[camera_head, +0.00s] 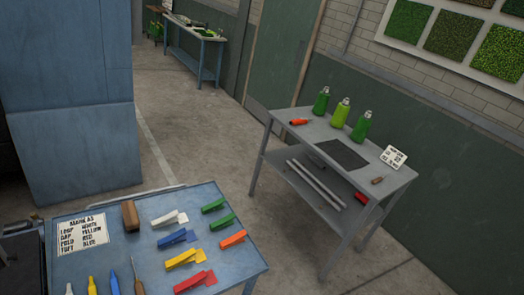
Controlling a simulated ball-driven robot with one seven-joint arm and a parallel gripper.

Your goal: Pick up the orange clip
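The orange clip (233,239) lies on the blue table (125,210) at the lower left, near the table's right edge. It is the nearest clip in a short column, below two green clips (223,221). To its left is another column with a white clip (168,219), a blue clip (177,238), a yellow clip (184,257) and a red clip (194,282). The orange clip looks unobstructed and apart from the others. My gripper is not in view.
A wooden block (130,216), a printed sign (83,235), markers and a handled tool (138,280) share the blue table. A grey table (290,128) with green bottles (340,112) stands to the right. A blue cabinet (70,110) is behind. Concrete floor (190,130) is clear between them.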

